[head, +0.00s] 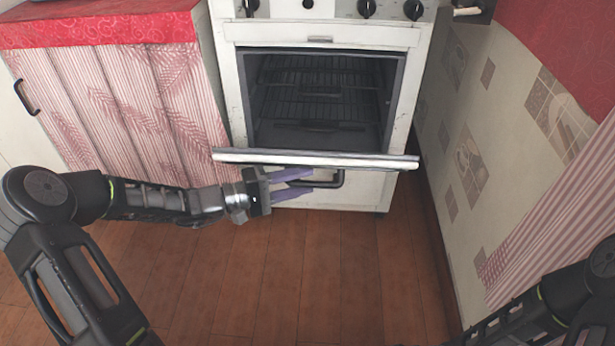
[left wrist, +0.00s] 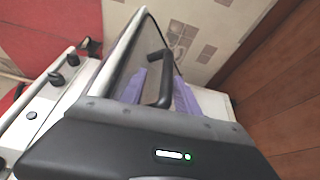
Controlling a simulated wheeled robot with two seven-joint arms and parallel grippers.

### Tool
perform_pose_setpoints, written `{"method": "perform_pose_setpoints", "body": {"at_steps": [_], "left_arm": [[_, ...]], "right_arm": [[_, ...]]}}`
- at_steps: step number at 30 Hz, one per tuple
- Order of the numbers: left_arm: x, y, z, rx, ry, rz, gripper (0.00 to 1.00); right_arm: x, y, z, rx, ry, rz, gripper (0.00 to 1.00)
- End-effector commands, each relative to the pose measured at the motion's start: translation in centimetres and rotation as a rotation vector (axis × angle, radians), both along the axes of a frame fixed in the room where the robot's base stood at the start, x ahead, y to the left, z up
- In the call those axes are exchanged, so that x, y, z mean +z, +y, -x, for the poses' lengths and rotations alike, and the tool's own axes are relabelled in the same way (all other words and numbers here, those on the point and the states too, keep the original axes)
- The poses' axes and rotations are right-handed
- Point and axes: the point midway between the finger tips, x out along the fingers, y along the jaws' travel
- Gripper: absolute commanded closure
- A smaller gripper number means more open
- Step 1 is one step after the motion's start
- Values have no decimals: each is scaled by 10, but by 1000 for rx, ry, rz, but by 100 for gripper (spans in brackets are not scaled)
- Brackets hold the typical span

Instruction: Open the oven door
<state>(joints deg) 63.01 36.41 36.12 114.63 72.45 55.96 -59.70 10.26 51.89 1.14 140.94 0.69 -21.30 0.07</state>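The white oven (head: 325,32) stands with its door (head: 315,157) swung down, and the dark interior with wire racks shows. The door is seen nearly edge-on in the head view; its glass and pale edge show in the left wrist view (left wrist: 124,50). The dark handle (head: 340,180) is on the door's outer face, below its edge. My left gripper (head: 308,180) is open, its purple fingers apart below the door edge, close to the handle. In the left wrist view the handle (left wrist: 161,80) appears between the fingers; contact is unclear. My right gripper is out of view.
A counter with a red cloth (head: 100,29) and striped curtain (head: 110,100) stands left of the oven. A patterned wall (head: 480,130) is close on the right. The wooden floor (head: 330,270) in front is clear. Knobs (head: 367,8) line the oven top.

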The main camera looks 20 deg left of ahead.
Motion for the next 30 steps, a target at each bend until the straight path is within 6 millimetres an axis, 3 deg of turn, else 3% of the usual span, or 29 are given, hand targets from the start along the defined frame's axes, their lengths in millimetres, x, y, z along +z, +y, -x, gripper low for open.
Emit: {"method": "perform_pose_setpoints", "body": {"at_steps": [11, 30], "left_arm": [[3, 46, 34, 4, 1, -2, 62], [1, 48, 36, 1, 0, 0, 62]], "right_arm": [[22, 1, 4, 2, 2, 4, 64], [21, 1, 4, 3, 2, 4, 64]]}}
